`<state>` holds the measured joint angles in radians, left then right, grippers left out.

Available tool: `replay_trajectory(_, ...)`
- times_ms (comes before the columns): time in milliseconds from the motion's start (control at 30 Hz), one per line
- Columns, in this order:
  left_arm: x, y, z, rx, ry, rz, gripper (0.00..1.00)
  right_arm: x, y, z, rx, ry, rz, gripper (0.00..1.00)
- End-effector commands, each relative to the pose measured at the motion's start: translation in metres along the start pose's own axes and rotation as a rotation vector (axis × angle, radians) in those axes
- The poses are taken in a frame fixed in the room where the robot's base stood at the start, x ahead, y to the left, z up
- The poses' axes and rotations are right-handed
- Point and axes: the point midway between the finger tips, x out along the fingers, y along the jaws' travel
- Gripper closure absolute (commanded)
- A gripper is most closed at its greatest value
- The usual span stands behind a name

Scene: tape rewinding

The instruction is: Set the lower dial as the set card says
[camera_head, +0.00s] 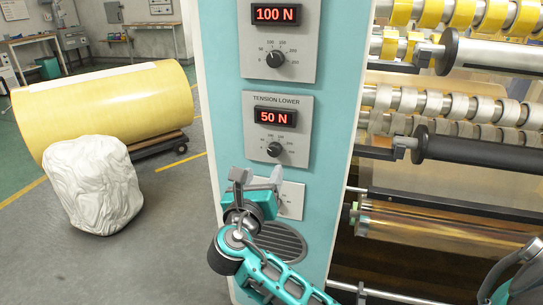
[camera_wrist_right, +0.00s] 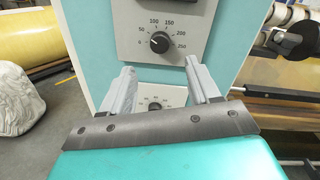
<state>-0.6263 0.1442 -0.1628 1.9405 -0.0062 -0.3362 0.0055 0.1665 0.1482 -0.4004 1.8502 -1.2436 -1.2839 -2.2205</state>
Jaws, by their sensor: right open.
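The lower dial (camera_head: 275,150) is a black knob on a grey plate marked TENSION LOWER, on the teal column. Its red display (camera_head: 276,117) reads 50 N. In the right wrist view the knob (camera_wrist_right: 159,42) stands beyond the fingertips, with a scale from 0 to 250 around it. My right gripper (camera_head: 257,178) is open just below the lower plate; it also shows in the right wrist view (camera_wrist_right: 158,80), with nothing between its fingers. The fingers are apart from the knob. I cannot make out a set card. My left gripper is not in view.
The upper dial (camera_head: 275,59) has a display (camera_head: 275,14) reading 100 N. A third plate (camera_head: 291,200) is partly hidden behind the right gripper. Rollers (camera_head: 470,145) fill the right side.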

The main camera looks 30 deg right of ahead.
Motion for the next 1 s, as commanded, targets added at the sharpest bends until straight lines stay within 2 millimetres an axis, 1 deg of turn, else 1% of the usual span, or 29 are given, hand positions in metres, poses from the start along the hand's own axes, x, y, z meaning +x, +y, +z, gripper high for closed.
replay_trajectory(33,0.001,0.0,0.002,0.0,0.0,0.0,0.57,0.012,0.0,0.0,-0.001,-0.003,-0.003,0.39)
replay_trajectory(200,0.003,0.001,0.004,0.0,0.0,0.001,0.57,0.048,0.0,0.0,0.0,-0.002,-0.002,0.39)
replay_trajectory(300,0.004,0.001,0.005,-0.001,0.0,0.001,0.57,0.066,0.0,-0.001,0.001,0.0,-0.001,0.39)
replay_trajectory(400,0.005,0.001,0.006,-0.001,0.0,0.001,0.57,0.079,0.0,-0.001,0.001,0.0,0.0,0.39)
replay_trajectory(500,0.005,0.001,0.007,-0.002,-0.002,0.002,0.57,0.088,0.0,-0.001,0.002,0.0,0.001,0.39)
replay_trajectory(600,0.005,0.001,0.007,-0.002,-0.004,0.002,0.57,0.092,0.0,0.0,0.003,0.001,0.002,0.39)
replay_trajectory(867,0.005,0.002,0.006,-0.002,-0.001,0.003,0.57,0.094,0.0,-0.001,0.003,0.001,0.002,0.39)
replay_trajectory(1000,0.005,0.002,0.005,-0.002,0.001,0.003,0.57,0.093,0.0,-0.001,0.003,0.001,0.002,0.5)
